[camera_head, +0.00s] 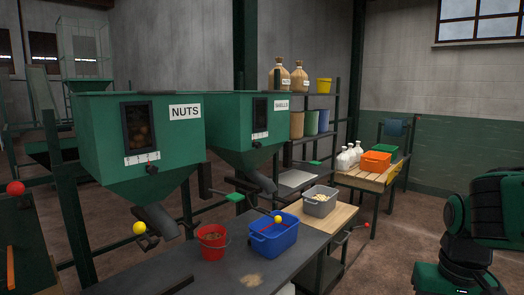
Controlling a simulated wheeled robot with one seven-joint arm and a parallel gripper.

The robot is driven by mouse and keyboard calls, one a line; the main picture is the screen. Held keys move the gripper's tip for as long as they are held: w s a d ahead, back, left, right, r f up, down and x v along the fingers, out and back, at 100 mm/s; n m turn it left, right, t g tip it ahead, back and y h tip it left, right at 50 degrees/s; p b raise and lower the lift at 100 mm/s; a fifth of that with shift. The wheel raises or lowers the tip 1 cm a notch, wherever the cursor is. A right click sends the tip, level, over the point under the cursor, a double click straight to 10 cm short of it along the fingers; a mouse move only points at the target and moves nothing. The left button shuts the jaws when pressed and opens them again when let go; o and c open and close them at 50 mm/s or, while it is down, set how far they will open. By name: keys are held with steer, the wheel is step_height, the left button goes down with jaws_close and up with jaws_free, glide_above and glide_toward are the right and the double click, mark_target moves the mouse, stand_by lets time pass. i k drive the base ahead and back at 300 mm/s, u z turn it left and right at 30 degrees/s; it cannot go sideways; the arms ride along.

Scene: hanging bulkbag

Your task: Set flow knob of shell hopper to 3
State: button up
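The shell hopper (228,118) is the green bin marked SHELLS in the middle of the view, partly hidden by the nuts hopper at its left. Its label (281,105) sits right of a dark window (260,115). Below the window is a small pale scale strip (260,135) with a small dark knob (257,144) under it; the setting is too small to read. The nuts hopper (100,125) is nearer, with its own scale strip (142,158) and dark knob with red (152,169). My arm's green and black links show at the right; my gripper is not in view.
A dark bench (200,275) in front holds a red bucket (212,240) and a blue bin (274,236). A grey bin (320,201) stands on a wooden top behind. Spouts and levers stick out under the hoppers. Open floor (385,250) lies between the benches and my arm.

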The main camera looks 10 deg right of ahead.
mark_target(257, 144)
steer(key=i, duration=1)
